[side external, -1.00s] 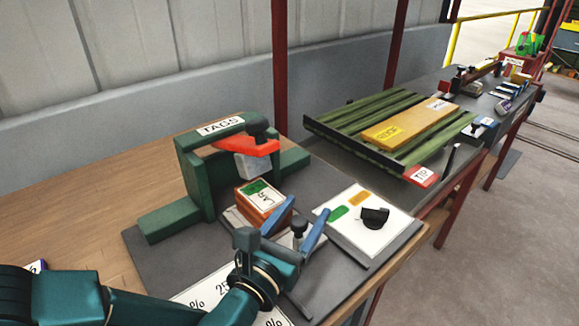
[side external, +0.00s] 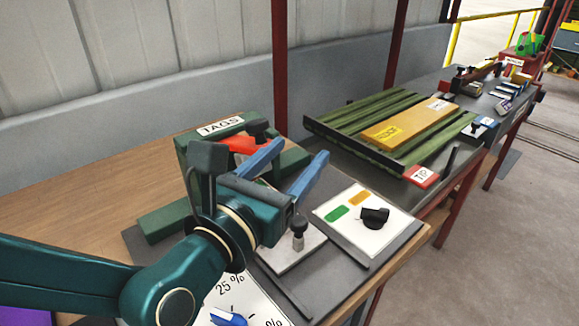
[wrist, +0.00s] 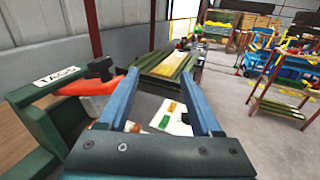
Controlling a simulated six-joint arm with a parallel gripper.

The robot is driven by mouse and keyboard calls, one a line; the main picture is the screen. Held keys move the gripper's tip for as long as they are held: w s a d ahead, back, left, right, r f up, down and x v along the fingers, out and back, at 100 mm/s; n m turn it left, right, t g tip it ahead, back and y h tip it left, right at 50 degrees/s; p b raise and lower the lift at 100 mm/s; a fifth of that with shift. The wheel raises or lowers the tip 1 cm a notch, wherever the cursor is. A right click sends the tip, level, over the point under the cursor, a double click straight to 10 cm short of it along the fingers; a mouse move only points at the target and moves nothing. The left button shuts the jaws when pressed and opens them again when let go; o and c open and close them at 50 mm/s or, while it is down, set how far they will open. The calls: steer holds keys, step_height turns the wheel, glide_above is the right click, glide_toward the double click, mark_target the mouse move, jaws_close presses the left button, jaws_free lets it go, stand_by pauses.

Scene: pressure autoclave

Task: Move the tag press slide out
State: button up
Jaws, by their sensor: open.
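The tag press (side external: 240,126) is a green frame labelled TAGS, with a red lever (side external: 240,145) and a black knob on top. Its pale slide plate (side external: 285,258) lies at the press's front, with a small dark-topped upright knob (side external: 298,232). My gripper (side external: 300,150) is open and empty, raised above the slide area, its blue fingers pointing away to the right. It hides the block on the slide and part of the press. In the wrist view the fingers (wrist: 160,74) stand apart, with the press (wrist: 35,115) at left and the red lever (wrist: 85,87) beside the left finger.
A white panel (side external: 350,203) with green and orange patches and a black dial (side external: 374,217) sits right of the slide. A percent-marked dial card (side external: 240,300) lies in front. A green slatted rack (side external: 350,122) with a yellow board stands behind right.

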steer(key=a+r+m+g, duration=0.3)
steer(key=a+r+m, duration=0.35)
steer(key=m, duration=0.35)
steer(key=s+a+m+g+y, duration=0.1)
steer(key=s+a+m+g, duration=0.2)
steer(key=a+m, duration=0.6)
steer(key=shift+s+a+r+m+y, duration=0.2)
steer(key=shift+s+a+m+y, duration=0.15)
steer(key=shift+s+a, duration=0.6)
